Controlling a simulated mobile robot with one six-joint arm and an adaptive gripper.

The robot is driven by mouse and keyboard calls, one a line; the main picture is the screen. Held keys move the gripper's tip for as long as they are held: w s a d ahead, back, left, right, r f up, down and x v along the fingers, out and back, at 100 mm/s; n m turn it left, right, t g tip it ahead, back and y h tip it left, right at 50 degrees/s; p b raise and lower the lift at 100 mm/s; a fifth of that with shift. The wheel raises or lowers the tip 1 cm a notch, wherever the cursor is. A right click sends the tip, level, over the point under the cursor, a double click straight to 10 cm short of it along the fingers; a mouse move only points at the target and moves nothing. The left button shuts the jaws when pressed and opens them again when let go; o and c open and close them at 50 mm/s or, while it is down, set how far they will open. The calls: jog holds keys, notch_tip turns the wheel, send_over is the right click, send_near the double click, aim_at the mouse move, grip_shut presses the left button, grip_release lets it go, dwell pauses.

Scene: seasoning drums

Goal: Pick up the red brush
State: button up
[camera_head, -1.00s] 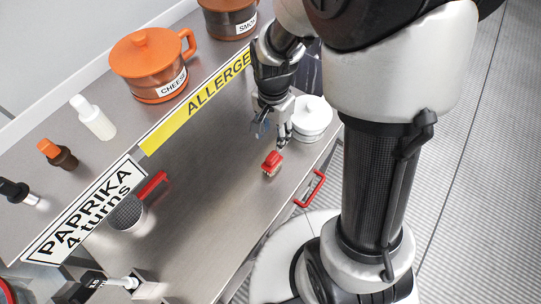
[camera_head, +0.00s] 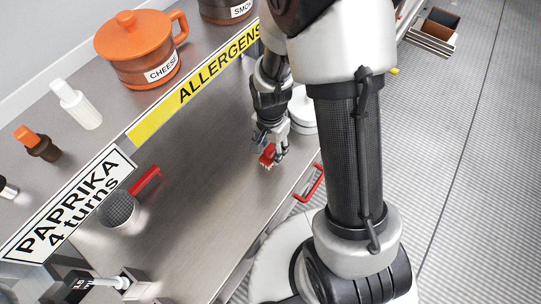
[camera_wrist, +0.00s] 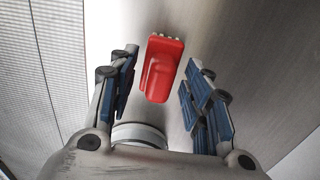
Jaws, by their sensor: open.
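The red brush (camera_head: 267,156) lies on the metal counter (camera_head: 215,190) near its front edge, its pale bristles partly showing. In the wrist view the red brush (camera_wrist: 162,70) sits between the two spread fingers, with a gap on each side. My gripper (camera_head: 270,143) is just at the brush in the head view, and its fingers cover part of it. In the wrist view my gripper (camera_wrist: 158,92) is open and holds nothing. I cannot tell whether a finger touches the brush.
A white round container (camera_head: 302,110) stands right behind my gripper. A red drawer handle (camera_head: 311,182) is on the counter's front. An orange cheese pot (camera_head: 140,48) stands at the back. The counter's middle is clear.

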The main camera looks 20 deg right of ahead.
jog(key=shift+r, duration=0.1)
grip_shut()
dwell(0.4)
jog(key=shift+r, duration=0.15)
notch_tip(320, 180, up, 20)
jog(key=p, duration=0.6)
